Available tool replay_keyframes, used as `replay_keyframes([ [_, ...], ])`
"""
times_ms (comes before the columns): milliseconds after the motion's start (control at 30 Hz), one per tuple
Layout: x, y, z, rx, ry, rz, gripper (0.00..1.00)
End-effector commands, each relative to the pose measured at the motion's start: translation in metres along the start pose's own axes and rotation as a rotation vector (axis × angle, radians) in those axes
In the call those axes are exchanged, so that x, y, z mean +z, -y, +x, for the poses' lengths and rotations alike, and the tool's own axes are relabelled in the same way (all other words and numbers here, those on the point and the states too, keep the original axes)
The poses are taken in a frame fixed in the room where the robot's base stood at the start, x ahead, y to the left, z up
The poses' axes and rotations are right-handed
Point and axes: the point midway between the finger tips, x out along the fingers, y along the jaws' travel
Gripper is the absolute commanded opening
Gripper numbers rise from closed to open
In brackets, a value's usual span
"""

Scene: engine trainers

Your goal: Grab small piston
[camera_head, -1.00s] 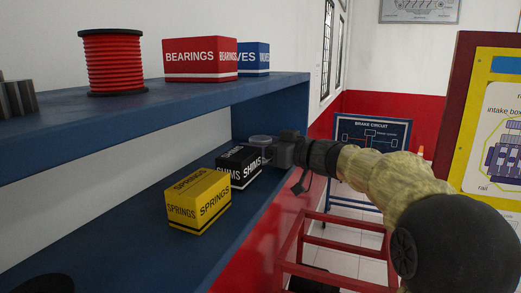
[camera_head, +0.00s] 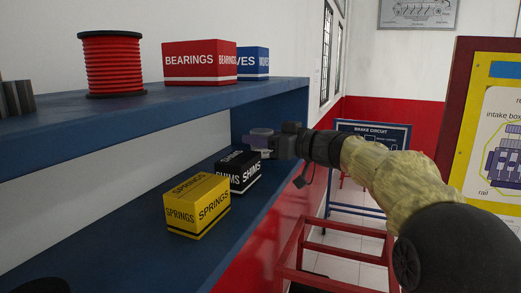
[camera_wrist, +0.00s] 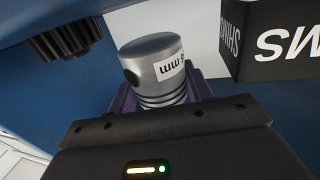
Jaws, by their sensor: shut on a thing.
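The small piston (camera_head: 261,132) is a silver cylinder with dark ring grooves. In the wrist view the piston (camera_wrist: 154,68) stands between my purple fingers and shows a white label ending in "mm". My gripper (camera_head: 268,143) is shut on it, behind the black SHIMS box (camera_head: 251,172) on the lower blue shelf. In the wrist view my gripper (camera_wrist: 160,96) covers the piston's lower end. The size number on the label cannot be read.
A yellow SPRINGS box (camera_head: 213,209) sits nearer on the lower shelf. The upper shelf (camera_head: 190,108) holds a red BEARINGS box (camera_head: 193,63), a blue VALVES box (camera_head: 256,62) and a red spool (camera_head: 110,64). A dark gear-like part (camera_wrist: 65,38) shows in the wrist view.

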Motion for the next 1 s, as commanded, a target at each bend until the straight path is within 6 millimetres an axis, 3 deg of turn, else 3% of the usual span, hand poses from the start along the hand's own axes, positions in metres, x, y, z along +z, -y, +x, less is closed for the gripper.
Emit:
replay_keyframes([
  [233, -0.045, 0.001, 0.001, -0.001, -0.003, -0.005, 0.21],
  [467, -0.038, -0.011, -0.051, 0.006, -0.001, -0.002, 0.21],
  [800, -0.038, -0.029, -0.142, 0.006, -0.001, -0.002, 0.21],
  [1000, -0.039, -0.036, -0.179, 0.002, -0.001, -0.001, 0.21],
])
